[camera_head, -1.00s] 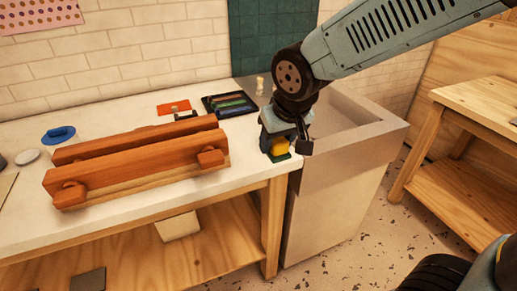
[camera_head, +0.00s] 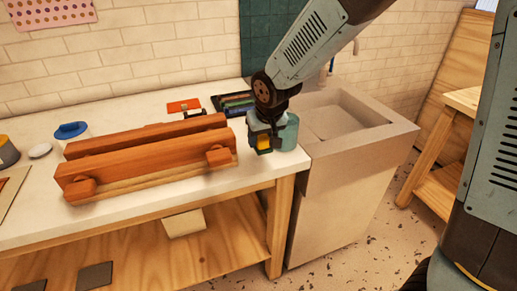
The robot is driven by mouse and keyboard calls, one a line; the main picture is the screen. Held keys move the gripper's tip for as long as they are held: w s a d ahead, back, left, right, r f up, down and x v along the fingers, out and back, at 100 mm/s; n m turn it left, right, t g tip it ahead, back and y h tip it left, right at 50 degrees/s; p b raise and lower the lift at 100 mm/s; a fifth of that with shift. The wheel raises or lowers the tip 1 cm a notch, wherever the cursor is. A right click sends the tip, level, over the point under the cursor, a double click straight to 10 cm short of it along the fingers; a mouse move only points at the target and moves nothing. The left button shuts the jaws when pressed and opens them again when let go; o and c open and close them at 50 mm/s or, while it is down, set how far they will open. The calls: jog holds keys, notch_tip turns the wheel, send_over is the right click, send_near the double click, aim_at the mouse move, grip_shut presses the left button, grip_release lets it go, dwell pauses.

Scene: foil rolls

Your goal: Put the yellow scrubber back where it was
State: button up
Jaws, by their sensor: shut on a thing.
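The yellow scrubber (camera_head: 263,142) shows as a small yellow block with a dark green underside. My gripper (camera_head: 264,136) is shut on it and points down over the right end of the white worktop, near the front edge and the sink. The gripper hides part of the scrubber. I cannot tell whether its underside touches the worktop.
A wooden clamp-like piece (camera_head: 145,160) lies just left of my gripper. Behind are a dark tray (camera_head: 232,105) with coloured rolls and an orange card (camera_head: 183,105). The sink (camera_head: 345,120) is at right. A blue-topped item (camera_head: 71,130) stands at left.

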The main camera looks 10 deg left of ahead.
aim_at(259, 158)
jog(key=shift+w+a+f, duration=0.3)
jog(key=shift+w+f, duration=0.05)
jog(key=shift+f, duration=0.25)
jog(key=shift+w+a+f, duration=0.3)
jog(key=shift+w+f, duration=0.05)
jog(key=shift+f, duration=1.75)
jog(key=shift+f, duration=0.1)
jog(key=o, duration=1.3)
jog(key=v, duration=1.2)
jog(key=shift+d, duration=0.15)
